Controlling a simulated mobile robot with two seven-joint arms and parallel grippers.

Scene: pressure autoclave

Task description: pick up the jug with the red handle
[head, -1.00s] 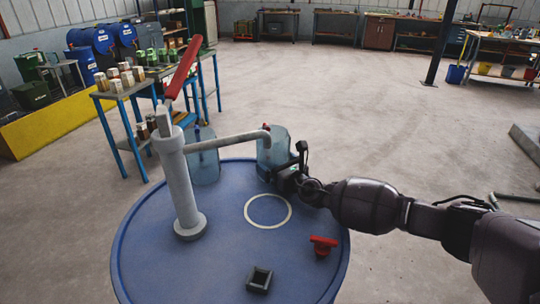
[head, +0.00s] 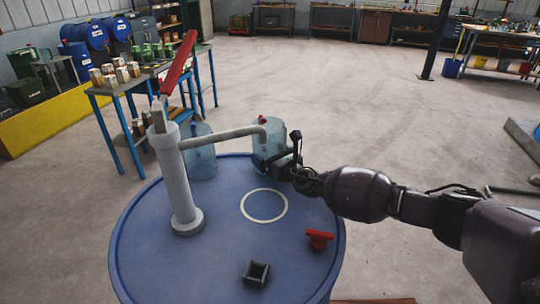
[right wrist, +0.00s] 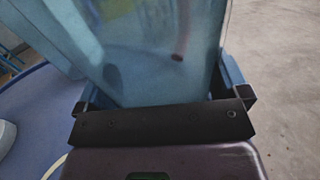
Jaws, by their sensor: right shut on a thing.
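The jug with the red handle (head: 268,137) is translucent blue and stands upright at the far side of the blue drum top. Only a small red part (head: 262,119) shows at its top, behind the pump spout. My right gripper (head: 271,163) is at the jug's near lower side and is shut on it. In the right wrist view the jug's body (right wrist: 150,50) fills the space between the two fingers. The jug's base is hidden, so I cannot tell whether it touches the drum. My left gripper is out of view.
A second translucent jug with a blue top (head: 201,155) stands to the left. A grey hand pump (head: 180,190) with a red lever rises from the drum (head: 215,265). A red valve handle (head: 319,240) and a dark square holder (head: 257,273) are on the drum's near side.

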